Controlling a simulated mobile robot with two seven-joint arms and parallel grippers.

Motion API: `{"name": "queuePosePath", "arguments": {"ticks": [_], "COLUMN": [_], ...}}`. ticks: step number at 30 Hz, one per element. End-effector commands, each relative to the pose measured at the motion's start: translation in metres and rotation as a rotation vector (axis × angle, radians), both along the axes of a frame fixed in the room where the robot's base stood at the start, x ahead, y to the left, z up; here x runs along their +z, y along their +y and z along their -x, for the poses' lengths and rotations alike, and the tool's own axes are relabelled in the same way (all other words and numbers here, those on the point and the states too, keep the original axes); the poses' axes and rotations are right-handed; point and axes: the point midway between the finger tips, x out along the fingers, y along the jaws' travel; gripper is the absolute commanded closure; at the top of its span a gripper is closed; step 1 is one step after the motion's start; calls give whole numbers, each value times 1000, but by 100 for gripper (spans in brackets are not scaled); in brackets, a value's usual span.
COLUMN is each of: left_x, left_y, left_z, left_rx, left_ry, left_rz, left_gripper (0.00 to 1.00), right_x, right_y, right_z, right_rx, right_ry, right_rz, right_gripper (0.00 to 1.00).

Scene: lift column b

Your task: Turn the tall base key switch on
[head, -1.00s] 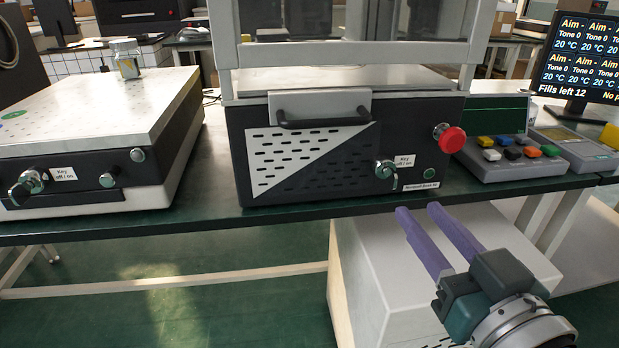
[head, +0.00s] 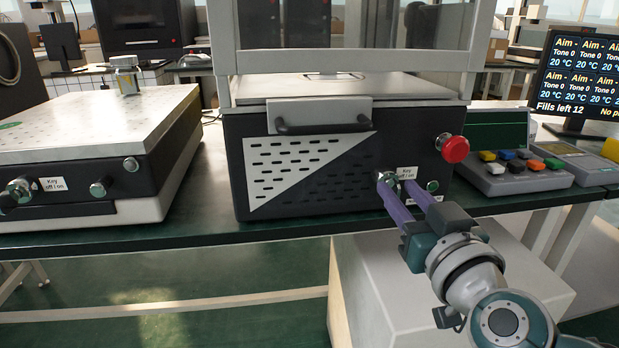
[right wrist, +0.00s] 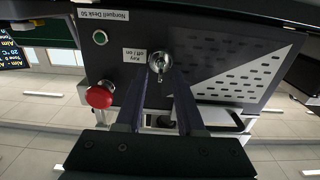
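The tall base (head: 300,160) is the dark box in the middle of the bench, with a glass-sided enclosure above it. Its silver key switch (head: 384,178) is low on the right of the front, beside a "Key off | on" label (head: 407,173). My right gripper (head: 395,184) is open, its two purple fingers pointing at the switch. In the upside-down right wrist view, the key switch (right wrist: 160,62) appears between and just beyond the fingertips (right wrist: 156,78), with a gap on both sides. I cannot tell whether the fingertips touch it. My left gripper is not in view.
A red button (head: 454,149) and a small green button (head: 432,186) are close to the switch. A lower base (head: 100,190) on the left has its own key switch (head: 18,190). A coloured-button panel (head: 515,175) stands right. A white cabinet (head: 400,270) is below the bench.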

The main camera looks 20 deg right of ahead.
Motion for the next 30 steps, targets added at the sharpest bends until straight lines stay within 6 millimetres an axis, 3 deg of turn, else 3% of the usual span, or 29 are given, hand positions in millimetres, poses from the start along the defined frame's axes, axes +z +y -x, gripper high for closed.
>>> {"name": "queuePosePath", "arguments": {"ticks": [3, 13, 30], "left_x": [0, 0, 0], "left_y": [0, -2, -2], "left_z": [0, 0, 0], "left_rx": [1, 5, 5], "left_ry": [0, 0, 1], "left_rz": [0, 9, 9], "left_gripper": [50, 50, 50], "right_x": [0, 0, 0], "right_y": [0, 0, 0], "right_z": [0, 0, 0], "right_rx": [0, 0, 1], "right_ry": [0, 0, -1], "right_rz": [0, 0, -3], "right_gripper": [62, 100, 100]}}
